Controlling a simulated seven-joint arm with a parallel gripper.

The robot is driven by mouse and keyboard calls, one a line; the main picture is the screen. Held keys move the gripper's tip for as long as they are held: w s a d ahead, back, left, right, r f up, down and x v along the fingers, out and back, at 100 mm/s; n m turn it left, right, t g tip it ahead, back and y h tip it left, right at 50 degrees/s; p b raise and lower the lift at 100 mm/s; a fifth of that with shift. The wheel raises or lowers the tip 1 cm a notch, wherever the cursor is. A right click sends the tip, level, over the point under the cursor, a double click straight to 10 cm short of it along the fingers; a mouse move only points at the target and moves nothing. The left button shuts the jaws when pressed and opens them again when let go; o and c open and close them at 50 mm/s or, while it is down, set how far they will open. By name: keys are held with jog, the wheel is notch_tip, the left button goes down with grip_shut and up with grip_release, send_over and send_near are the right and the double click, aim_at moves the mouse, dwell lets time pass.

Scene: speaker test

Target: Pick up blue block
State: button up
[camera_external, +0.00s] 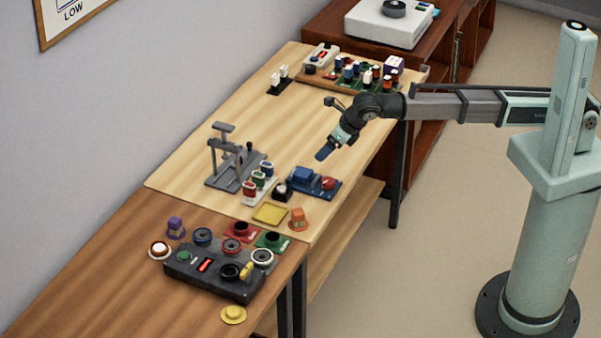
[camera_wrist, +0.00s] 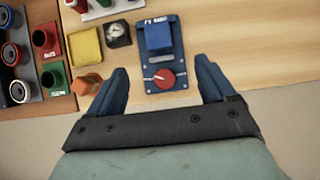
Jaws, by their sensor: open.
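The blue block (camera_external: 302,174) sits on a dark blue base plate (camera_external: 325,193) beside a red round knob (camera_external: 328,183). In the wrist view, the blue block (camera_wrist: 158,38) is at the top centre, on the far part of the plate, with the red knob (camera_wrist: 164,78) nearer to me. My gripper (camera_external: 325,151) is open and empty above the table, higher than the block and beyond it in the external view. In the wrist view, the blue fingers of my gripper (camera_wrist: 160,70) stand either side of the plate's near end, with the knob between them and the block ahead of them.
A small black gauge (camera_external: 282,190), a yellow square (camera_external: 270,213) and an orange piece (camera_external: 298,218) lie close to the plate. A grey press stand (camera_external: 224,160) rises behind. A dark control box (camera_external: 210,272) is at the front. The light wooden table (camera_external: 270,115) has bare room.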

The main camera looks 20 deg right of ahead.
send_over(303, 172)
jog(key=s+d, duration=0.2)
jog(key=d, duration=0.1)
notch_tip(303, 172, down, 7)
jog(key=shift+s+r, duration=0.1)
jog(key=shift+s, duration=0.05)
jog(key=shift+a+x, duration=0.1)
jog(key=shift+x, duration=1.25)
jog(key=shift+a+x, duration=0.15)
jog(key=shift+x, duration=1.15)
jog(key=shift+s, duration=0.1)
jog(key=shift+c, duration=0.5)
jog(key=c, duration=1.1)
jog(key=shift+r, duration=0.1)
